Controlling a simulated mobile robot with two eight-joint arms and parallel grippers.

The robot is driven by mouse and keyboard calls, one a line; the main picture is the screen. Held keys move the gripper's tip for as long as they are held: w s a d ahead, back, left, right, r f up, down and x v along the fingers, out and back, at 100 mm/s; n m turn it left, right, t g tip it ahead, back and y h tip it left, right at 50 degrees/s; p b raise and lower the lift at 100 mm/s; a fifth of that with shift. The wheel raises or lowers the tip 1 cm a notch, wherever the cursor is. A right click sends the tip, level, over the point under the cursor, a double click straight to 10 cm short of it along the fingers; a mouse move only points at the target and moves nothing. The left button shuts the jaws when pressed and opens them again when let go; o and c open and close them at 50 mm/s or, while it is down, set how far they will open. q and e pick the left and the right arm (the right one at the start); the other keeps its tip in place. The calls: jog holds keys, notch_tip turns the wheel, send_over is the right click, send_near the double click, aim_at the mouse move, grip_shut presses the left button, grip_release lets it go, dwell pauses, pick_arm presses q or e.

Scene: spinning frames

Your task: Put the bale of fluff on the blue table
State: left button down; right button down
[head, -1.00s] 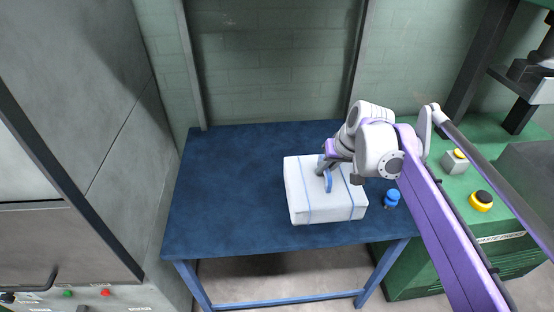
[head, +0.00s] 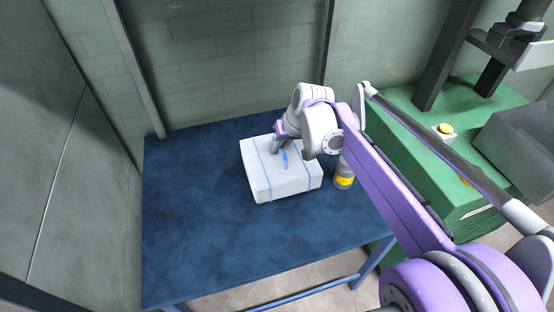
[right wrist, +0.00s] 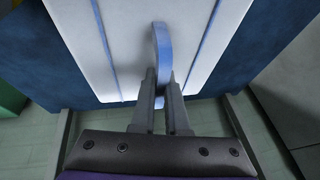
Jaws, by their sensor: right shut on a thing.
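The bale of fluff (head: 282,185) is a white block with blue straps and a blue handle (head: 284,158). It is over the middle right of the blue table (head: 190,220); I cannot tell whether its underside touches the top. My right gripper (head: 279,148) is at the bale's upper side, shut on the handle. In the right wrist view the gripper's fingers (right wrist: 161,103) close around the blue handle (right wrist: 163,50), with the white bale (right wrist: 130,40) beyond. My left gripper is not in view.
A small cylinder with a yellow band (head: 344,172) stands just right of the bale, partly behind my arm. A green bench (head: 400,105) with a yellow button (head: 446,128) is at the right. A grey cabinet (head: 50,150) is at the left. The table's left side is clear.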

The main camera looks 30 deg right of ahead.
aim_at(280, 155)
jog(key=shift+w+f, duration=0.1)
jog(key=shift+f, duration=2.15)
jog(key=shift+f+b, duration=0.1)
jog(key=shift+b, duration=0.25)
jog(key=c, duration=0.9)
grip_release()
jog(key=shift+r, duration=0.3)
jog(key=a+p+v, duration=0.1)
jog(key=p+v, duration=0.1)
jog(key=v, duration=1)
jog(key=s+a+f+n, duration=0.1)
jog(key=s+a+f, duration=0.3)
jog(key=s+f, duration=0.1)
jog(key=s+a+f+n, duration=0.1)
jog(key=s+a+f, duration=0.3)
jog(key=s+f, duration=0.2)
jog(key=s+a+f+n+h, duration=0.1)
jog(key=s+a+f, duration=0.3)
jog(key=s+f, duration=0.1)
jog(key=shift+s+a+f, duration=0.2)
jog(key=shift+s+a, duration=0.2)
jog(key=shift+s, duration=0.35)
